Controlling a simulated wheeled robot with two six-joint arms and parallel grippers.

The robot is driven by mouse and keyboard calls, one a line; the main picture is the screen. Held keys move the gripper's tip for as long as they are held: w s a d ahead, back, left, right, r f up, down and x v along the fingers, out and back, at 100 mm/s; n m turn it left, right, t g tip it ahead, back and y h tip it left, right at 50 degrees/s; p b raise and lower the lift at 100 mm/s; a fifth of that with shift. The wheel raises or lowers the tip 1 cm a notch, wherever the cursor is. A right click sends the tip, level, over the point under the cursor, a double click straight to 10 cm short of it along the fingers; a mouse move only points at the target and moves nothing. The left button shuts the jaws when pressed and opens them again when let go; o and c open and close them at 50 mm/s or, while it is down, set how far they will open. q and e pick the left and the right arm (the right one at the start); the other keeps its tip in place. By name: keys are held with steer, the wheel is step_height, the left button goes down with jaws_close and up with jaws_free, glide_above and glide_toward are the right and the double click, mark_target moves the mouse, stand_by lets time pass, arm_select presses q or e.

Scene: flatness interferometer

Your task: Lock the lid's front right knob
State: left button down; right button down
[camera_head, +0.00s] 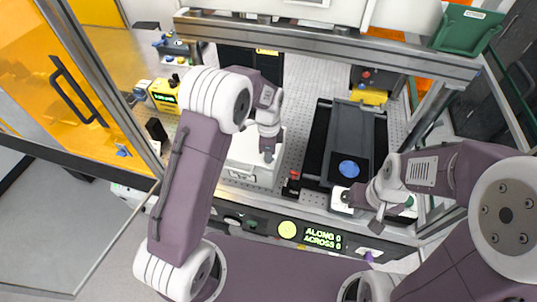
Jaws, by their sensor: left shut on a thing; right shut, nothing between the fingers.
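A white box-like unit with a pale lid (245,150) stands on the perforated bench, left of centre. My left gripper (268,153) comes down over the lid's right side and is shut on a small dark part, which looks like the front right knob. The fingers mostly hide that knob, so its angle cannot be told. The lid's other knobs are hidden by my arm or too small to make out. My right gripper (376,222) is shut and empty, near the front edge of the bench at the right, apart from the lid.
A dark stage with a blue disc (348,169) lies right of the lid. A display panel (322,238) runs along the front edge. Metal frame bars (330,45) cross behind. An orange door panel (50,85) stands at the left. A yellow device (163,95) sits back left.

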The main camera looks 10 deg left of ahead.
arm_select(q)
steer(key=shift+m, duration=0.6)
steer(key=shift+w+r+m, duration=0.1)
steer(key=shift+m, duration=0.2)
steer(key=c, duration=1.6)
jaws_free()
steer(key=shift+o, duration=0.2)
step_height(320, 180, up, 8)
steer(key=b, duration=0.2)
steer(key=shift+b, duration=0.3)
steer(key=shift+r, duration=0.5)
